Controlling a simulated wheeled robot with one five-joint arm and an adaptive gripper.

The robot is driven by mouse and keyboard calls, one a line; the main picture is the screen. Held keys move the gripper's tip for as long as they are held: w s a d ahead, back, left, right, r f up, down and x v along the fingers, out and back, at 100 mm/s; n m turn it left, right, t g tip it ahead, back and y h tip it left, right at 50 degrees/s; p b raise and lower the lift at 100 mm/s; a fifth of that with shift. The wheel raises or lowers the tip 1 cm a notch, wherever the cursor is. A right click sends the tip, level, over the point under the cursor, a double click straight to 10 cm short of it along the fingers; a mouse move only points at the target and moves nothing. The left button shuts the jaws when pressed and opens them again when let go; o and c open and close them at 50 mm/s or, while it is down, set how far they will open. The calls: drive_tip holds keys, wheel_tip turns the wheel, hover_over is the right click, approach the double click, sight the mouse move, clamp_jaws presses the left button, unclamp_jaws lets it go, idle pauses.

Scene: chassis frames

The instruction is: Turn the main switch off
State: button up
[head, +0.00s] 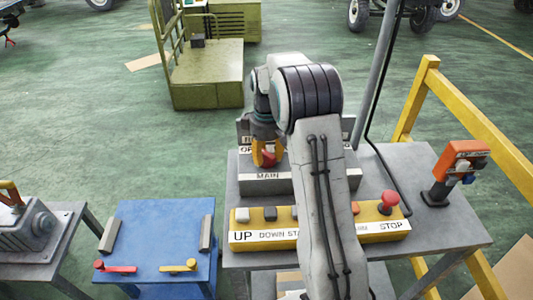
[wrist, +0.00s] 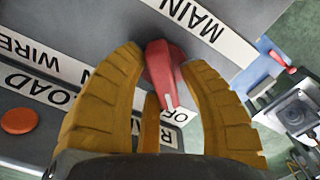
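The main switch is a red handle (wrist: 164,62) with a white stripe, on a grey panel beside the MAIN label (wrist: 200,20). The striped end points toward a small white label (wrist: 182,116) that starts with O; the rest is hidden by a finger. My gripper (wrist: 164,60) has its yellow fingers around the handle, with the tips against its sides. In the head view, my gripper (head: 265,158) reaches down behind the MAIN plate (head: 268,177), and a bit of the red handle (head: 269,159) shows between the fingers.
A yellow button box (head: 270,237) with a red STOP knob (head: 389,199) stands in front of the panel. An orange device (head: 460,155) is at right, near a yellow rail (head: 490,130). A blue table (head: 155,240) stands at left.

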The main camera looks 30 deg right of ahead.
sight(266, 151)
drive_tip(key=shift+o, duration=1.4)
drive_tip(key=shift+r, duration=0.1)
drive_tip(key=shift+w, duration=0.1)
wheel_tip(266, 151, up, 12)
drive_tip(key=shift+a, duration=0.1)
